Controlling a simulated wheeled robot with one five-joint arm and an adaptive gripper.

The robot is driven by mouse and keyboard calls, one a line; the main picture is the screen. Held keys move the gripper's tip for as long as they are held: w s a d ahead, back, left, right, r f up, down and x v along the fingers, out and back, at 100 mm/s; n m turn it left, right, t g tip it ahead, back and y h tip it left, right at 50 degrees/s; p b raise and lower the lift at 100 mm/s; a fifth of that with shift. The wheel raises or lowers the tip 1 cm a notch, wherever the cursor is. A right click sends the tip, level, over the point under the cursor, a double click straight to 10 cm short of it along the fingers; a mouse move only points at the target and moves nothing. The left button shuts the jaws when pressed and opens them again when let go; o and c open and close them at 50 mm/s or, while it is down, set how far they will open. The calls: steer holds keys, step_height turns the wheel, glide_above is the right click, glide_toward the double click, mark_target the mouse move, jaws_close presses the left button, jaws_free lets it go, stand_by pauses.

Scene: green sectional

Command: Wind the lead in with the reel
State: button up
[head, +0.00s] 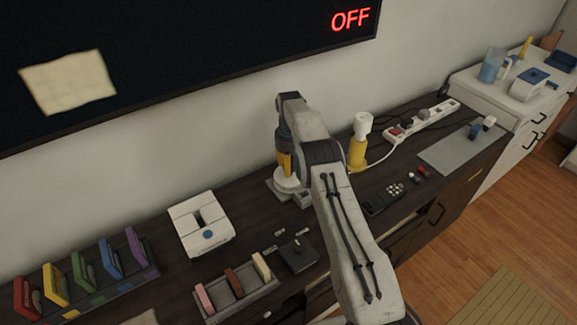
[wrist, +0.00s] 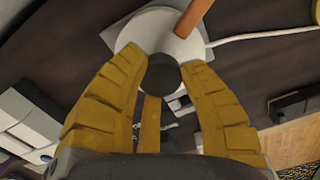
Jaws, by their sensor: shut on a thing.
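The reel shows in the wrist view as a white round drum (wrist: 128,42) on a grey base (wrist: 110,35), with a dark round knob (wrist: 162,74) on it. An orange-brown bar (wrist: 193,17) crosses the drum's top. The white lead (wrist: 265,36) runs from the drum to the right edge. My gripper (wrist: 168,68) has its yellow fingers closed around the dark knob. In the head view the reel (head: 289,184) sits on the dark counter near the wall, below my gripper (head: 285,168). My arm partly hides it there.
A yellow bottle with a white top (head: 358,145) stands right of the reel, near a white power strip (head: 422,118). A white box (head: 201,224) and a grey tray (head: 237,293) with blocks stand left. A black box (head: 297,255) lies in front. A grey mat (head: 457,151) is farther right.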

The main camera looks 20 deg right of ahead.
steer(key=shift+s+d+f, duration=0.1)
steer(key=shift+s+f, duration=0.2)
steer(key=o, duration=0.8)
steer(key=shift+c, duration=0.2)
steer(key=o, duration=0.5)
steer(key=shift+w+r, duration=0.1)
steer(key=shift+r, duration=0.1)
steer(key=shift+r, duration=0.15)
step_height(320, 180, up, 6)
steer(key=shift+w, duration=0.1)
steer(key=shift+r, duration=0.6)
steer(key=shift+o, duration=0.2)
